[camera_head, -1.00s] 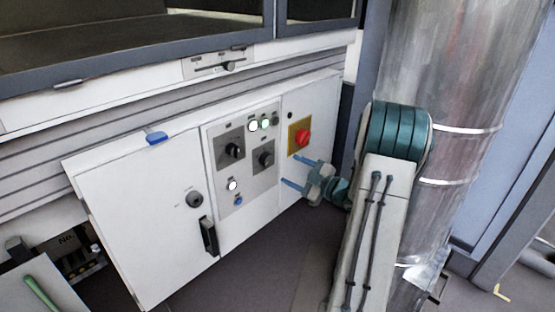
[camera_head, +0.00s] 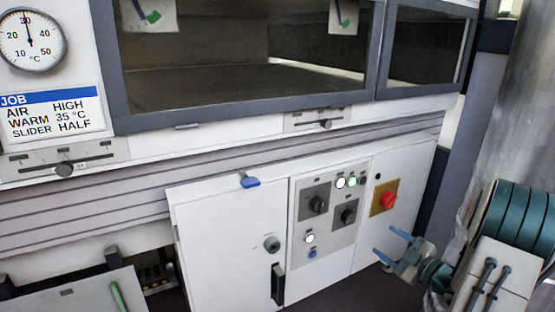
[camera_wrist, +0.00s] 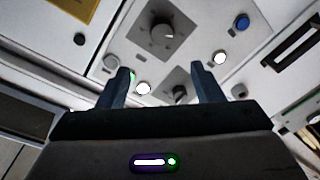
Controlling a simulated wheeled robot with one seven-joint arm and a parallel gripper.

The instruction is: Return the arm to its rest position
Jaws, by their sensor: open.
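My gripper (camera_head: 388,246) is open and empty, its two blue fingers apart, at the right of the head view. It is in front of the white cabinet, below the red button (camera_head: 388,200) on its yellow plate. The wrist view shows both fingers of my gripper (camera_wrist: 160,90) spread, with nothing between them. Behind them is the grey control panel (camera_head: 329,190), with two black knobs, lit white and green lamps and a blue button. My arm is folded at the right edge, partly out of frame.
A thermometer dial (camera_head: 31,37) and a job card (camera_head: 54,118) are at upper left. Slider controls (camera_head: 65,168) sit under the windows. A blue latch (camera_head: 250,182) tops the cabinet door (camera_head: 225,245). A metal column (camera_head: 510,110) stands close by my arm at right.

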